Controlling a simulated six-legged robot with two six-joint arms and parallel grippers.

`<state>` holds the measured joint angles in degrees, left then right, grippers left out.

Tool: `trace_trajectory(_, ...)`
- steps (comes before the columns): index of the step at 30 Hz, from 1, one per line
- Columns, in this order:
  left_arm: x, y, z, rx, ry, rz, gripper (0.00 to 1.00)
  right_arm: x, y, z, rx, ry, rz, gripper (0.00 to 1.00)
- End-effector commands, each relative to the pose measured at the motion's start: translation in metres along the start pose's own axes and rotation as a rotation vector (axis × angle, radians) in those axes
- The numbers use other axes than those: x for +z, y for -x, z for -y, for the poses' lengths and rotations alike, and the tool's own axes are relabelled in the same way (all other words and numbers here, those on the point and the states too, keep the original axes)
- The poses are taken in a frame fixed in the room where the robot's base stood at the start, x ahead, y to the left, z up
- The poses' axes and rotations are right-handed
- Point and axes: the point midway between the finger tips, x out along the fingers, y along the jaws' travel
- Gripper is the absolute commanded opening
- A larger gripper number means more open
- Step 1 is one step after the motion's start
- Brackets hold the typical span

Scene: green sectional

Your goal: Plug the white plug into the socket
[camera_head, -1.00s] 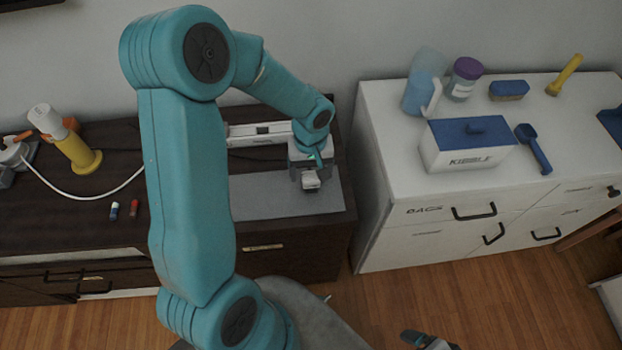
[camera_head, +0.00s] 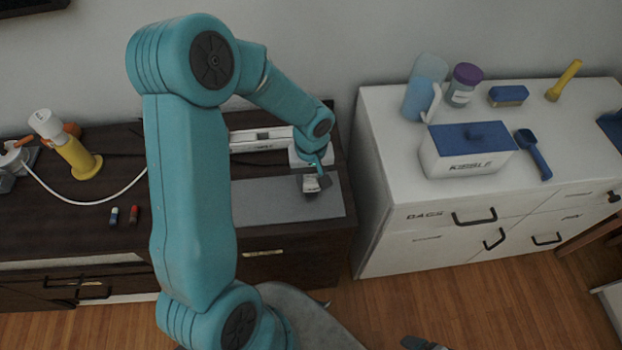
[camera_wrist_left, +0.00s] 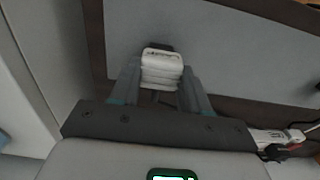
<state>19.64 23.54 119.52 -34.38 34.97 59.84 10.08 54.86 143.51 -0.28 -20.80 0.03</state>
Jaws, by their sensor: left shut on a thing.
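The white plug (camera_head: 311,183) is held between the fingers of my left gripper (camera_head: 316,186), above the right part of the grey mat (camera_head: 270,200) on the dark cabinet. In the left wrist view the plug (camera_wrist_left: 162,66) sits squarely between both fingers of the left gripper (camera_wrist_left: 160,78), its end face pointing away. A white strip (camera_head: 258,139), possibly the one with the socket, lies behind the mat, partly hidden by my left arm; its openings are too small to make out. My right gripper (camera_head: 424,343) shows only partly at the bottom edge.
A white cabinet (camera_head: 385,225) at the right carries a kibble box (camera_head: 467,160), scoop and jars.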

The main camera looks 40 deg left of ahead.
Motion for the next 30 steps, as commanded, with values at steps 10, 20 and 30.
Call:
trace_trajectory(10, -0.001, 0.086, -0.001, 0.008, -0.002, -0.008, 0.16, 0.0, 0.005, 0.002, 0.0, 0.0, 0.0, 0.91)
trace_trajectory(20, 0.0, 0.171, 0.0, 0.005, -0.001, -0.003, 0.16, 0.0, 0.009, 0.003, 0.0, 0.0, 0.0, 0.91)
trace_trajectory(30, -0.016, 0.204, -0.013, 0.003, -0.167, -0.002, 0.16, 0.0, 0.009, 0.003, 0.0, 0.0, 0.0, 0.91)
